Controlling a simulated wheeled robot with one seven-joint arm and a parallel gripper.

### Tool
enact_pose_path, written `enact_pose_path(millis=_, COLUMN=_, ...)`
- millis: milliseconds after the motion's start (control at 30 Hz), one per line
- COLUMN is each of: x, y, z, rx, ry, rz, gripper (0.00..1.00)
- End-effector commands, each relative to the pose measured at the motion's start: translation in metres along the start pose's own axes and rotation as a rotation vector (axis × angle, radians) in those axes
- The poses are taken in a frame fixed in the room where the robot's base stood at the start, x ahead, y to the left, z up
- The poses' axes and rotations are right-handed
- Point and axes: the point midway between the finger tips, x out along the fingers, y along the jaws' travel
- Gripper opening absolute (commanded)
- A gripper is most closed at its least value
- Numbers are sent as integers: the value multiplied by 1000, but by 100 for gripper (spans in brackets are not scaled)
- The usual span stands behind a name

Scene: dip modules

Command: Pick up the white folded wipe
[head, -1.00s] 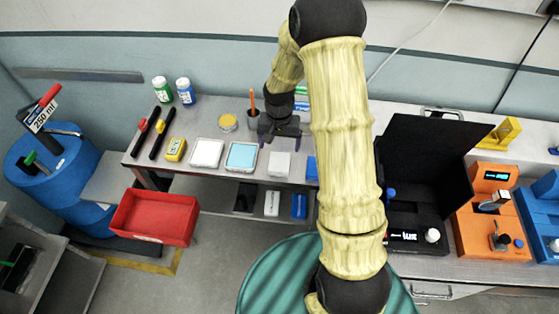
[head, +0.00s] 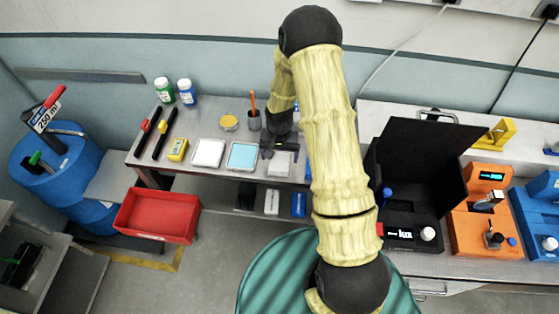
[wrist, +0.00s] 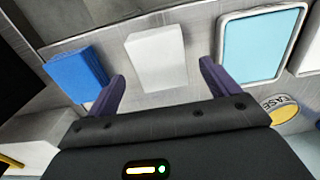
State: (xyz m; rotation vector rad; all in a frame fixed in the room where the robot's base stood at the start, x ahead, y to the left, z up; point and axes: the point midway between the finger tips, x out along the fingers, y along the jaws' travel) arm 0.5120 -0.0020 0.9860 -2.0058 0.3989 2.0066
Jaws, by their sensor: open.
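The white folded wipe (wrist: 157,60) lies flat on the metal bench, between a blue folded wipe (wrist: 76,74) and a tray with a light blue surface in the wrist view. In the head view the white wipe (head: 281,166) is partly covered by my gripper. My gripper (wrist: 160,80) is open and empty, its two purple fingers on either side of the white wipe's near part in the picture. In the head view my gripper (head: 280,152) is over the wipe's back part. I cannot tell its exact height above the bench.
A light blue tray (head: 242,156) and a white tray (head: 208,153) lie left of the wipe. An orange-handled tool stands in a dark cup (head: 254,122) behind. A round yellow tin (head: 229,123) is further left. A black open case (head: 420,165) stands at right.

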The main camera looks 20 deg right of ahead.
Motion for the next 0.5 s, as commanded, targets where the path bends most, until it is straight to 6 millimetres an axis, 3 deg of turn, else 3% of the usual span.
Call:
enact_pose_path(millis=233, x=23, y=0, z=0, rx=-1, ry=-1, rz=1, gripper=87)
enact_pose_path(millis=500, x=27, y=0, z=-1, rx=0, ry=1, rz=0, gripper=87)
